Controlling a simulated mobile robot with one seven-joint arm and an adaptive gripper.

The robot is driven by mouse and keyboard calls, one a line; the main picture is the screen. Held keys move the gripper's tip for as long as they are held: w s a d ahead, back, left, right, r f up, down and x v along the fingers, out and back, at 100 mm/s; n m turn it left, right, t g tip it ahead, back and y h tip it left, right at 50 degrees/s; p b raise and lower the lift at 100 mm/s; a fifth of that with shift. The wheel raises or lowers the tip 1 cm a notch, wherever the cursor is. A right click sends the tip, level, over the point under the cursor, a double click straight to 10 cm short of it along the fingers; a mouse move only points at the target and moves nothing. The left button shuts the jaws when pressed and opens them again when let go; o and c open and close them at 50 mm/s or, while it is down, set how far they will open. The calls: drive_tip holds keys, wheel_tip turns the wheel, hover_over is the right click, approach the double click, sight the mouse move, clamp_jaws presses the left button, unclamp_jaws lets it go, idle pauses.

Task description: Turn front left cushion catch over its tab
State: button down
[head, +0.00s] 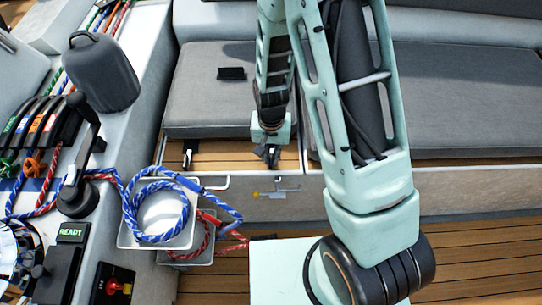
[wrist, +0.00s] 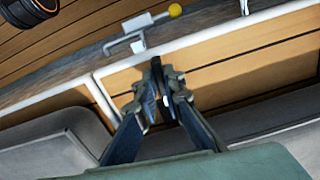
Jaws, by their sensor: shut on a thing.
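My gripper (head: 271,160) reaches down to the wooden ledge at the front right corner of the left grey seat cushion (head: 210,110). In the wrist view my gripper (wrist: 163,98) is shut on a small dark catch, which shows as a thin upright piece (wrist: 157,75) between the fingertips. The fingers hide most of it, and I cannot tell which way it is turned or how it sits on its tab. Another small dark and white catch (head: 187,156) stands on the same ledge, near the cushion's front left corner.
A metal latch (head: 283,190) with a yellow knob (head: 256,194) is on the locker front just below my gripper. Coiled blue rope (head: 150,200) hangs over a white bin at left. A black item (head: 231,73) lies on the cushion.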

sight(271, 159)
drive_tip(key=shift+n, duration=0.6)
drive_tip(key=c, duration=2)
unclamp_jaws()
drive_tip(key=shift+c, duration=0.2)
wheel_tip(271, 159, up, 12)
